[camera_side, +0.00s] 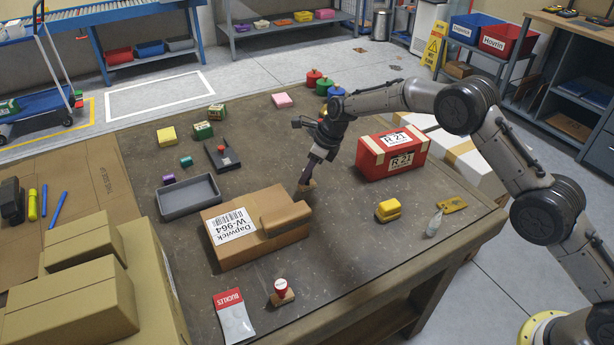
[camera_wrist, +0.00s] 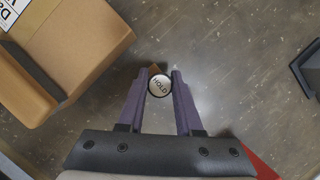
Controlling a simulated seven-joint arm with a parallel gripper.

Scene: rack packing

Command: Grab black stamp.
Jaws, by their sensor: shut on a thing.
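The black stamp, with a round white top label reading HOLD in a dark rim (camera_wrist: 160,86), is between the two fingers of my gripper (camera_wrist: 161,76) in the wrist view. Part of its brown wooden base (camera_wrist: 155,68) shows beyond the top. In the side view my gripper (camera_side: 309,178) points down just right of the cardboard box, and the brown base (camera_side: 307,186) shows below the fingers. The fingers are shut on the stamp and hide most of its handle. I cannot tell whether its base touches the table.
The cardboard box labelled Dapwick (camera_side: 255,232) stands close on the left. A red box (camera_side: 372,160) is to the right, and a grey tray (camera_side: 188,197) lies beyond the cardboard box. A red-topped stamp (camera_side: 282,290) stands in front. The table right of the cardboard box is mostly clear.

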